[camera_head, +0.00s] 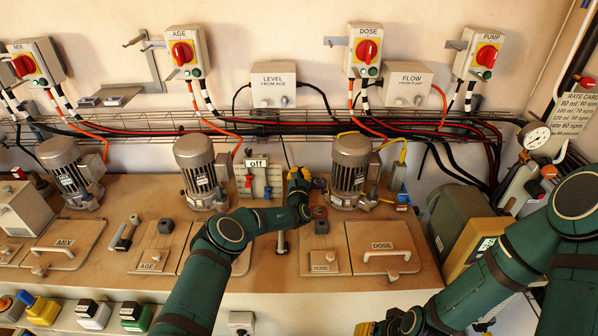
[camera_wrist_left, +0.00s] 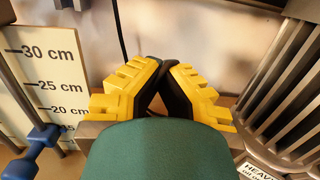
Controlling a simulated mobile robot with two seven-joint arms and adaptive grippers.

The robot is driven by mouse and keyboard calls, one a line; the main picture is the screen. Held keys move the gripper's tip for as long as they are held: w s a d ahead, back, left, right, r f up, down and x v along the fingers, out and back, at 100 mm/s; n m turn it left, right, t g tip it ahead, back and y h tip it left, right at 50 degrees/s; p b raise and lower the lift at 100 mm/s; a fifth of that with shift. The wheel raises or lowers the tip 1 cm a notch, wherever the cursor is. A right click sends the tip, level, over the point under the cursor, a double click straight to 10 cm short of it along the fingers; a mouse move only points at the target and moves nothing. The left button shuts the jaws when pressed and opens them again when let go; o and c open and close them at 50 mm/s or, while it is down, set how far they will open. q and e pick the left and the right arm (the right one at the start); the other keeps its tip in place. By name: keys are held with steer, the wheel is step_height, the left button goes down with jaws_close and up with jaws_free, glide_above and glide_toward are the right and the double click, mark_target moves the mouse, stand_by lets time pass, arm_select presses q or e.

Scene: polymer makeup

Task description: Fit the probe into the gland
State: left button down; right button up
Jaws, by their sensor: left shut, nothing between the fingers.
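My left gripper (camera_head: 298,175) is over the bench between the level scale and the DOSE motor. Its yellow fingers (camera_wrist_left: 152,88) are shut tip to tip with nothing between them.
The DOSE motor (camera_head: 352,172) stands close to the right of my left gripper. The scale board (camera_wrist_left: 45,75) and a blue valve handle (camera_wrist_left: 38,140) are left in the wrist view. The DOSE lid (camera_head: 385,240) has a raised handle. Cables run along the wall.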

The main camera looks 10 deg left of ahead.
arm_select(q)
steer(key=shift+a+n+y+p, duration=0.1)
steer(key=shift+n+y+p, duration=0.3)
steer(key=shift+y+p, duration=0.35)
steer(key=shift+f+n+g+y, duration=0.1)
steer(key=shift+n+g+y, duration=0.5)
steer(key=shift+y, duration=0.55)
steer(key=c, duration=1.3)
jaws_free()
steer(key=shift+c, duration=0.2)
steer(key=shift+s, duration=0.1)
steer(key=r+v, duration=0.1)
steer(key=v, duration=1)
steer(key=shift+s+f, duration=0.45)
steer(key=shift+f, duration=0.1)
